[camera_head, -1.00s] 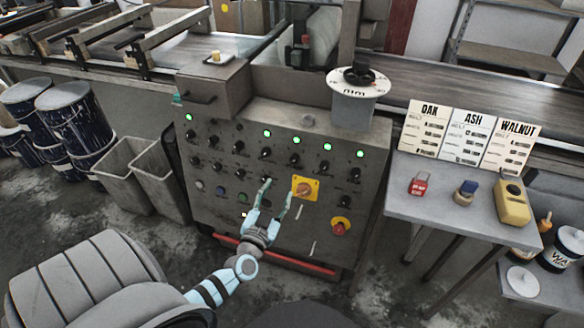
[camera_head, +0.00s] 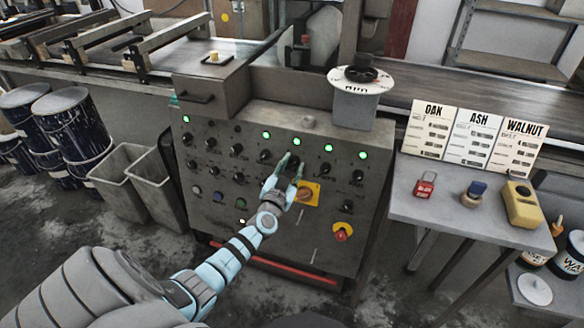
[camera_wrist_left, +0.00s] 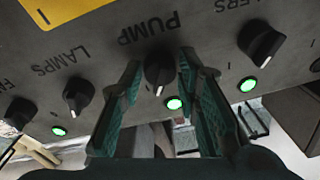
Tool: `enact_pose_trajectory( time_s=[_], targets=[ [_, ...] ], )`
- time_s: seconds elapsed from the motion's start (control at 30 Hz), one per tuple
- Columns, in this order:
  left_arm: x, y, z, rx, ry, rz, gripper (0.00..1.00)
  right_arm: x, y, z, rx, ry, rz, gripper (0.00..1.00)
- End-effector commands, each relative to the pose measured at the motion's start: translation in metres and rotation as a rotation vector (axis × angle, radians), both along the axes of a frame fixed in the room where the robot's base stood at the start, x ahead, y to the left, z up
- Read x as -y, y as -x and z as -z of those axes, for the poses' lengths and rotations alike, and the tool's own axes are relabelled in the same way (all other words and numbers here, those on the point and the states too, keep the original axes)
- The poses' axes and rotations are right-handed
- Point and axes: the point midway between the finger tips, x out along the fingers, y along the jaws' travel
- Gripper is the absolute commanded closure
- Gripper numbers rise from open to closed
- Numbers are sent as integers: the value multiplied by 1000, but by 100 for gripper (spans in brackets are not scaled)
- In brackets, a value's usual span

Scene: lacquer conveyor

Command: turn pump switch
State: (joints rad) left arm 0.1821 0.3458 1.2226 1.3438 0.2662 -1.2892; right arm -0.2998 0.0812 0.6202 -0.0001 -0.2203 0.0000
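The pump switch (camera_wrist_left: 159,74) is a black rotary knob on the grey control panel (camera_head: 213,218), under the upside-down word PUMP in the left wrist view. A green light (camera_wrist_left: 175,104) beside it is lit. My left gripper (camera_head: 292,161) is at the panel face in the head view. In the wrist view its teal fingers are open, one on each side of the pump knob, with gaps visible between them and the knob. In the head view the fingers largely hide this knob. My right gripper is in neither view.
Close by are the lamps knob (camera_wrist_left: 78,94) and another black knob (camera_wrist_left: 259,42). A yellow plate with an orange switch (camera_head: 309,194) and a red button (camera_head: 342,232) lie lower right. A side table (camera_head: 408,206) stands at the right, bins (camera_head: 152,184) at the left.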

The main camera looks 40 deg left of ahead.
Motion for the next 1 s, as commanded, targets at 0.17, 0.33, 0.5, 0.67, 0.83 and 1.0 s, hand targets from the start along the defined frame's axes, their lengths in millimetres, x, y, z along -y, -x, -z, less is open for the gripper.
enact_pose_trajectory(
  time_s=[0.17, 0.33, 0.5, 0.67, 0.83, 1.0],
  targets=[
    [0, 0, 0, 0, 0, 0, 100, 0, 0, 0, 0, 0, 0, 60],
    [0, 0, 0, 2, 7, -1, 100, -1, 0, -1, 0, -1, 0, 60],
    [1, 0, 0, 12, 40, -7, 100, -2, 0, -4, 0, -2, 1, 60],
    [1, 0, -1, 38, 114, -21, 100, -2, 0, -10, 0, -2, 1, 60],
    [2, 0, -2, 78, 232, -44, 100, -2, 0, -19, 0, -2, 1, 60],
    [2, -1, -3, 129, 378, -72, 100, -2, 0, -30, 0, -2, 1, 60]
  ],
)
